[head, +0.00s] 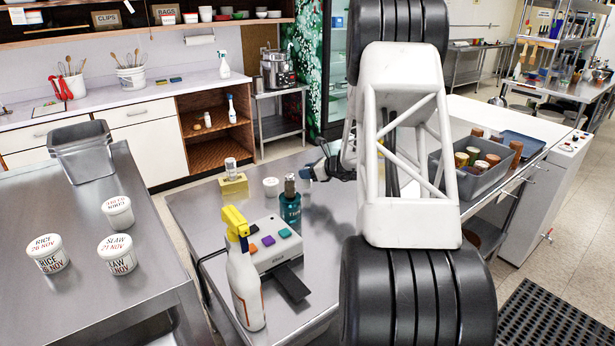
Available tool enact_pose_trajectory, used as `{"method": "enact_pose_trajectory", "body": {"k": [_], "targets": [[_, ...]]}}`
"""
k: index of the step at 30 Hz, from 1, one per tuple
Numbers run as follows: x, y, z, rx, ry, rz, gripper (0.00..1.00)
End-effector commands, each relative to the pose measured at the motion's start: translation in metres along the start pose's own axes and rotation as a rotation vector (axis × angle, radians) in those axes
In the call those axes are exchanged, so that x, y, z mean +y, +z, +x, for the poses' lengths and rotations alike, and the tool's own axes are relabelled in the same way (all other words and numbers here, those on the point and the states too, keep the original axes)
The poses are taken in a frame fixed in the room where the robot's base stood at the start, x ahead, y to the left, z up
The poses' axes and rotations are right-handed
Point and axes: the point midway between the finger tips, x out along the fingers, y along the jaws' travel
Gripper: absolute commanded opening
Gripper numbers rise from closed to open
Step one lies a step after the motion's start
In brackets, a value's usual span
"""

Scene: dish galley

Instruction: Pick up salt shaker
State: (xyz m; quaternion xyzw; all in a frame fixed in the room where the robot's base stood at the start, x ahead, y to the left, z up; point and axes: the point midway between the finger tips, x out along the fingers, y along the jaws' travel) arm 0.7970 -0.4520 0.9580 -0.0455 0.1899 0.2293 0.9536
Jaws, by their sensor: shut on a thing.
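A small clear shaker-like container with a grey top (231,165) stands at a yellow block (233,185) on the steel table; whether it is on the block or just behind it is unclear. I cannot be sure that it is the salt shaker. My gripper (307,172) is dark with blue parts, low over the table to its right, behind the teal bottle and partly hidden by my arm. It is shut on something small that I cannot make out. A clear gap lies between my gripper and the clear container.
A teal pump bottle (290,207), a white lidded tub (271,187), a yellow-headed spray bottle (243,275) and a scale-like device (270,247) crowd the table's front. A grey bin (470,181) with jars stands right. Labelled tubs (117,254) stand on the left counter.

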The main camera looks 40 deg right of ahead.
Motion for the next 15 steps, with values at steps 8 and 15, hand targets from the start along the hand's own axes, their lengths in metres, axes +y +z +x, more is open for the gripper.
{"method": "enact_pose_trajectory", "body": {"k": [8,15], "targets": [[0.000,0.039,-0.016,-0.001,-0.001,-0.003,0.12],[0.000,0.066,-0.028,-0.001,0.000,-0.002,0.12]]}}
